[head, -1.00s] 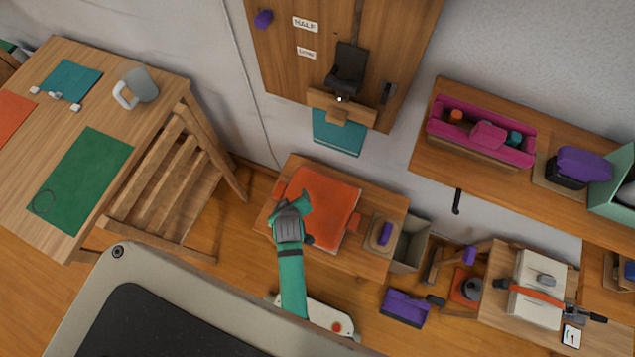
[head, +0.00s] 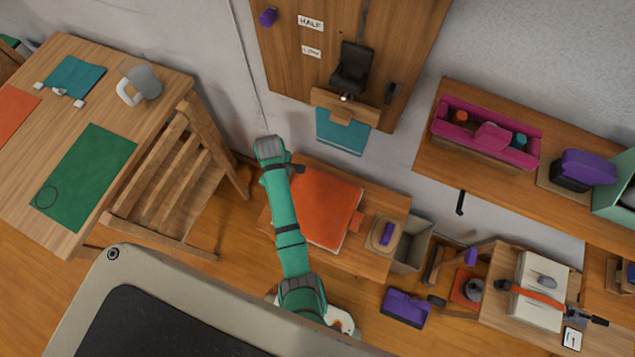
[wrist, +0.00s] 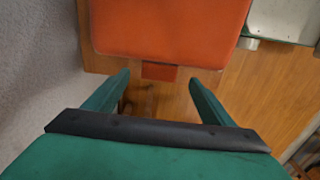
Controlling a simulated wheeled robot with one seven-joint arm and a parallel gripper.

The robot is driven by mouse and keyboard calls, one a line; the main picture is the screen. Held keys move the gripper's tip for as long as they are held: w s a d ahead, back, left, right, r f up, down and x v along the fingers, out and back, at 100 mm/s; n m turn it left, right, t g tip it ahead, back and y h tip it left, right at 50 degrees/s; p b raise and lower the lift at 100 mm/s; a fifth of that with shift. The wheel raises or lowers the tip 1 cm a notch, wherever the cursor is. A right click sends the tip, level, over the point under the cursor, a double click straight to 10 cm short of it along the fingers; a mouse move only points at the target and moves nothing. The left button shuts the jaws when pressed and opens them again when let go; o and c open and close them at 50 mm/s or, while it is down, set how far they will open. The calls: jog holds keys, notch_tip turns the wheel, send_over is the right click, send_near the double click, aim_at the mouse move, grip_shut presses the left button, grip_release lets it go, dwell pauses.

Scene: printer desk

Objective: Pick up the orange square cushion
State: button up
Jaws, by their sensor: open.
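The orange square cushion (head: 328,208) lies flat on a low wooden table in the head view, with a small orange tab on its right edge. In the wrist view the cushion (wrist: 170,25) fills the top, and an orange tab (wrist: 159,72) sticks out from its near edge. My gripper (wrist: 158,88) is open and empty, its two green fingers apart on either side of the tab and short of the cushion in the picture. In the head view my green arm covers the cushion's left side, and the fingertips are hard to make out.
The low table (head: 370,255) also bears a small purple item (head: 387,233) on a tan pad. A grey bin (head: 411,245) stands at its right. A wooden chair (head: 170,180) is close on the left. The wall and a tall wooden board (head: 290,60) are behind.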

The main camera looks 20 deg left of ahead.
jog(key=shift+f, duration=4.35)
jog(key=c, duration=1.4)
